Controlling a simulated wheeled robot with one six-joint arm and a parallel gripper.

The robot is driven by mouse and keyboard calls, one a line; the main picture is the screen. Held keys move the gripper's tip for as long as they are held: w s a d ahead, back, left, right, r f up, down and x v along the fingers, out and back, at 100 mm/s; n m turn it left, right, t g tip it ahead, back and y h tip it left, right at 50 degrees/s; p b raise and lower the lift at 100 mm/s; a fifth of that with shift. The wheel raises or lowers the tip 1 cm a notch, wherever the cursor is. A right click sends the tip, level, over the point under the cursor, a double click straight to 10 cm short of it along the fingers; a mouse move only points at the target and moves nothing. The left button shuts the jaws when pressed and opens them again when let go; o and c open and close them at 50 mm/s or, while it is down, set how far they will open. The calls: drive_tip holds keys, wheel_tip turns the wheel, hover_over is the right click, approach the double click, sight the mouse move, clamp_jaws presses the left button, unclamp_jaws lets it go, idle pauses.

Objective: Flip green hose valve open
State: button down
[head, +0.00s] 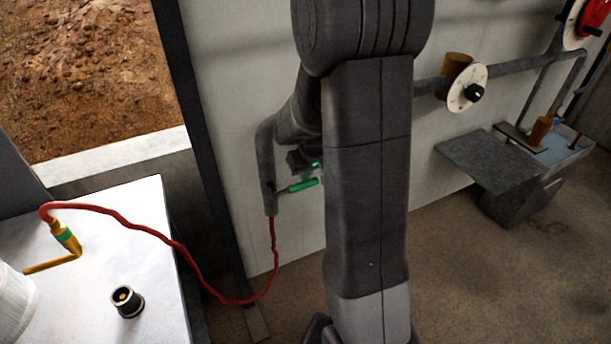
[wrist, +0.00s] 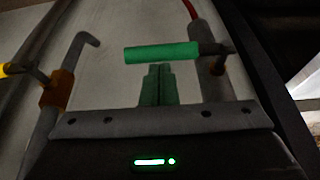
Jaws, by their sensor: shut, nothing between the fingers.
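The green hose valve handle (head: 303,185) sticks out sideways from the lower part of a grey wall pipe (head: 268,175), above the red hose (head: 273,250). In the wrist view the green handle (wrist: 162,53) lies crosswise just beyond my fingertips, with its dark stem on the pipe (wrist: 212,60) at right. My gripper (wrist: 158,72) is shut and empty, its green fingers side by side. Whether the fingertips touch the handle is unclear. In the head view my gripper (head: 306,165) is mostly hidden behind my arm, close to the handle.
The red hose runs to a yellow nozzle (head: 66,238) on a white table (head: 150,215) at left. In the wrist view, an orange-collared pipe (wrist: 58,88) stands at left.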

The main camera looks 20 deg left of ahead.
sight(308, 184)
drive_tip(key=shift+a+f, duration=0.1)
drive_tip(key=shift+f, duration=0.6)
drive_tip(key=shift+w+f+g+y+b, duration=0.3)
drive_tip(key=shift+f+y+b, duration=0.15)
drive_tip(key=shift+b, duration=0.45)
drive_tip(key=f+b, duration=0.1)
drive_tip(key=f+g+y+b, duration=0.1)
drive_tip(key=b, duration=0.1)
drive_tip(key=shift+w+d+m, duration=0.15)
drive_tip(key=shift+d+m, duration=0.15)
wheel_tip(308, 184, down, 2)
drive_tip(key=g+y+b, duration=0.1)
drive_tip(key=b, duration=0.1)
drive_tip(key=g+b, duration=0.1)
drive_tip(key=b, duration=0.1)
drive_tip(key=shift+w+d+f+m+y+b, duration=0.1)
drive_tip(key=shift+w+f+m+y+b, duration=0.05)
drive_tip(key=shift+m+y+b, duration=0.2)
drive_tip(key=s+a+f+m+g+y+b, duration=0.2)
drive_tip(key=f+g+y+b, duration=0.4)
drive_tip(key=b, duration=0.6)
drive_tip(key=shift+s+a+f+y, duration=0.5)
drive_tip(key=shift+s+a+f, duration=0.25)
drive_tip(key=shift+s, duration=0.4)
